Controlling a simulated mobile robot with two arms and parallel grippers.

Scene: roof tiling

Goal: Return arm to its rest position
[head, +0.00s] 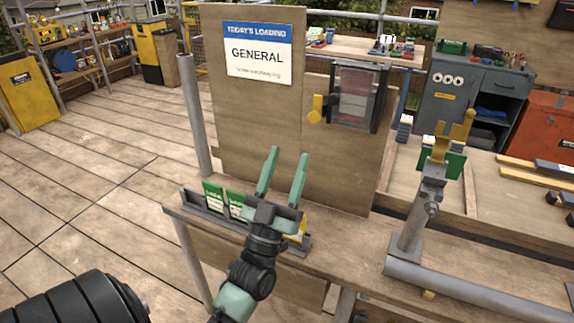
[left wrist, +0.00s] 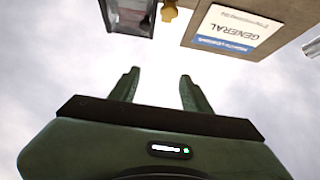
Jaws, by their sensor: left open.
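My left gripper (head: 286,168) is open and empty, with its two green fingers pointing up in front of the wooden board. In the left wrist view its fingers (left wrist: 158,90) stand apart with only pale sky between them. The board (head: 340,165) carries a white and blue sign reading GENERAL (head: 258,54); the sign shows upside down in the left wrist view (left wrist: 235,27). A dark, clear-fronted box (head: 357,95) with a yellow knob (head: 315,110) is fixed to the board's right. My right gripper is not seen.
A grey rack (head: 188,203) with green-and-white cards (head: 213,196) stands on the wooden bench (head: 350,240), partly behind my left wrist. A grey pipe stand (head: 410,228) with a yellow and green top is at right. A grey cabinet (head: 445,98) stands behind. The left floor is clear.

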